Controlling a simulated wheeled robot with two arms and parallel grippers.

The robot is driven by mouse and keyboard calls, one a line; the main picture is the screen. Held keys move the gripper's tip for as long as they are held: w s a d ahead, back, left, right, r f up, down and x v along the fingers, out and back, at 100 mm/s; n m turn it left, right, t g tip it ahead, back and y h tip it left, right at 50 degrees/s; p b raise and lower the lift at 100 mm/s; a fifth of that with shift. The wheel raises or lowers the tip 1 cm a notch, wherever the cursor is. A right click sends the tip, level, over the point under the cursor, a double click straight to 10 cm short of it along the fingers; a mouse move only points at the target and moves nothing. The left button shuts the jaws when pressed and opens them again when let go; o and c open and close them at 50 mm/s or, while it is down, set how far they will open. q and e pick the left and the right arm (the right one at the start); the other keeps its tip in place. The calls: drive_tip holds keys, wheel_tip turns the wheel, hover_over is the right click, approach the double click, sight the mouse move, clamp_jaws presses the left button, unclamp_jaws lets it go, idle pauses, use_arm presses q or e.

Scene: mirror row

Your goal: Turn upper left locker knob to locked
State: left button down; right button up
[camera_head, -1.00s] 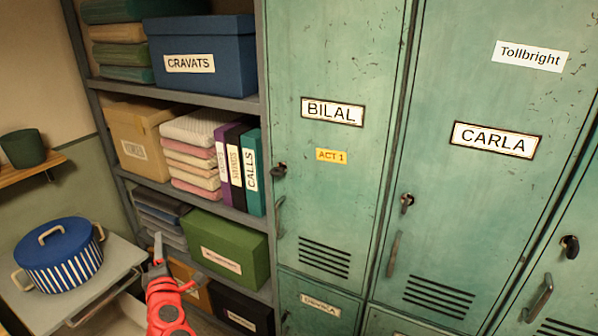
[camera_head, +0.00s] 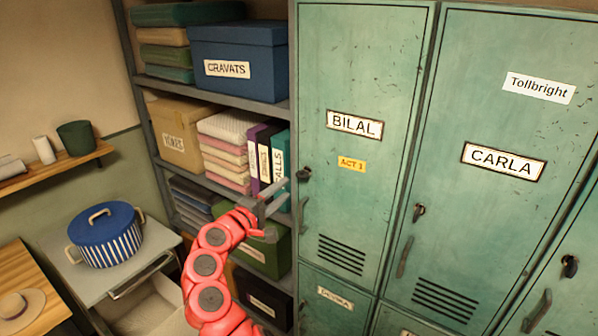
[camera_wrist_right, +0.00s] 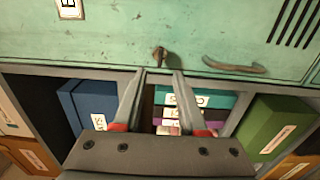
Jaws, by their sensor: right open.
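The upper left locker (camera_head: 375,60) is green and labelled BILAL. Its small dark knob (camera_head: 304,174) sits at the door's left edge, above the handle (camera_head: 303,214). My right gripper (camera_head: 283,190) is open and empty, just left of the knob. In the right wrist view my right gripper (camera_wrist_right: 159,76) points at the knob, which shows just beyond the fingertips; I see no contact. My left gripper is not in view.
A shelf unit with a blue CRAVATS box (camera_head: 238,60), binders (camera_head: 264,150) and a green box (camera_head: 270,250) stands left of the locker, behind my right gripper. The CARLA locker (camera_head: 480,220) with its own knob (camera_head: 419,212) is to the right. A blue pot (camera_head: 106,235) stands at left.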

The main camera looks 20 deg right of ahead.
sight(299, 177)
drive_tip(key=p+x, duration=0.2)
drive_tip(key=x, duration=0.5)
drive_tip(key=shift+w+d+r, duration=0.1)
drive_tip(key=shift+w+d, duration=0.25)
drive_tip(key=shift+d, duration=0.05)
drive_tip(key=shift+c, duration=0.3)
clamp_jaws()
